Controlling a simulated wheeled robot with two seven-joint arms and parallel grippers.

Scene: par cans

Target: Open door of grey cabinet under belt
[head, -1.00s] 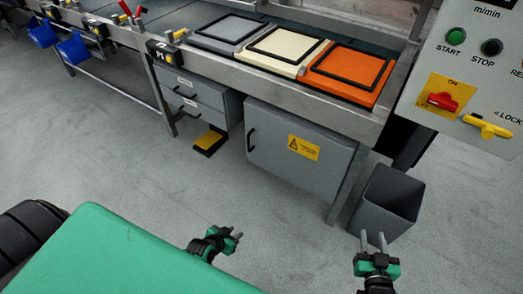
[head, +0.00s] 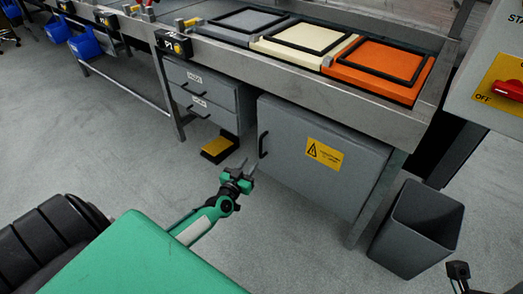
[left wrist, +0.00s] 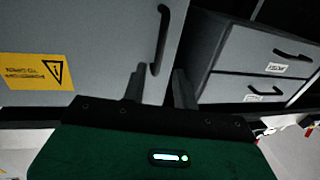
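The grey cabinet (head: 320,178) stands under the belt, its door shut, with a yellow warning label (head: 323,155). A black upright bar handle (head: 263,145) is at the door's left edge. My left gripper (head: 243,172) is open and empty, in front of and slightly left of the handle, apart from it. In the left wrist view the picture is upside down; the handle (left wrist: 160,40) shows just beyond the gap between the two fingers (left wrist: 159,88). My right gripper (head: 458,270) is dark and partly cut off at the bottom right; its fingers are unclear.
A grey bin (head: 418,230) stands on the floor right of the cabinet. A drawer unit (head: 204,95) and a yellow-black pedal (head: 219,148) are to its left. Grey, cream and orange trays (head: 380,68) lie on the belt. The floor before the door is clear.

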